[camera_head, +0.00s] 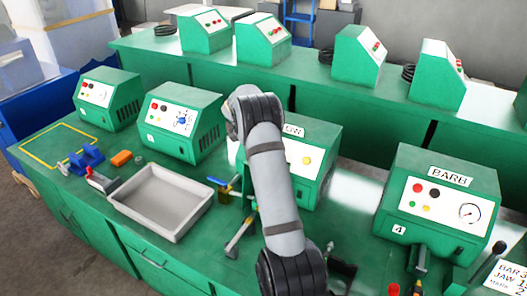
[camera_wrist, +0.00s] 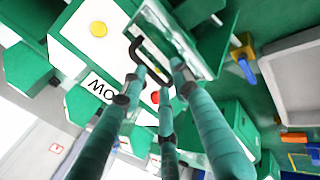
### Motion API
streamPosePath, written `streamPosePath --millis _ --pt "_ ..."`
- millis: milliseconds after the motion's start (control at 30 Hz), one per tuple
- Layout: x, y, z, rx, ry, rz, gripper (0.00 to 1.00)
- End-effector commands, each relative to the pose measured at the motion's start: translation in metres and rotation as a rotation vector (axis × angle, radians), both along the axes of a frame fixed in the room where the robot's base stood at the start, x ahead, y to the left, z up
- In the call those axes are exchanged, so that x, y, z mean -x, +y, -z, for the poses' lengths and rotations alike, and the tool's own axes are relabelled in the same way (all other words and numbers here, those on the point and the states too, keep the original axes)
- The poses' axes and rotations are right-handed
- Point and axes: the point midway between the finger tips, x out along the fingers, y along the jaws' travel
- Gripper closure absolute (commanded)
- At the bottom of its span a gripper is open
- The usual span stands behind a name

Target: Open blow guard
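The blow machine is a green box with a white panel and part of its label visible (camera_head: 308,158); my arm covers its left part. In the wrist view its panel (camera_wrist: 75,38) appears turned over, with a yellow and a red button. The blow guard, a clear panel in a pale frame (camera_wrist: 185,42), is in front of it. A black bent handle (camera_wrist: 136,46) is close by the guard. My gripper (camera_wrist: 157,70) has its teal fingers spread, with the handle passing among the tips. I cannot tell if they touch it. In the head view the fingers are hidden behind the wrist.
A grey tray (camera_head: 120,201) lies left of the arm. A yellow block with a blue lever (camera_wrist: 243,50) stands beside the guard. The BARB machine (camera_head: 437,205) is to the right, two other green machines to the left. A second bench with machines runs behind.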

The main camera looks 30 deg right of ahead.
Motion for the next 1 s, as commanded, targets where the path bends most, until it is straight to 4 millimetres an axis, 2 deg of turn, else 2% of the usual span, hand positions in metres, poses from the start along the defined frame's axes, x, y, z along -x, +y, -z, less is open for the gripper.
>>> streamPosePath --millis 300,433,567,800,1000 --pt "0.001 0.0 0.001 -0.002 0.003 0.003 0.65" --pt "0.003 0.004 -0.006 -0.002 0.002 0.003 0.65" --pt "0.007 0.014 -0.025 -0.001 0.0 0.001 0.65" --pt "0.02 0.036 -0.069 -0.001 -0.001 0.0 0.65" --pt "0.028 0.049 -0.094 -0.002 0.001 0.002 0.65"
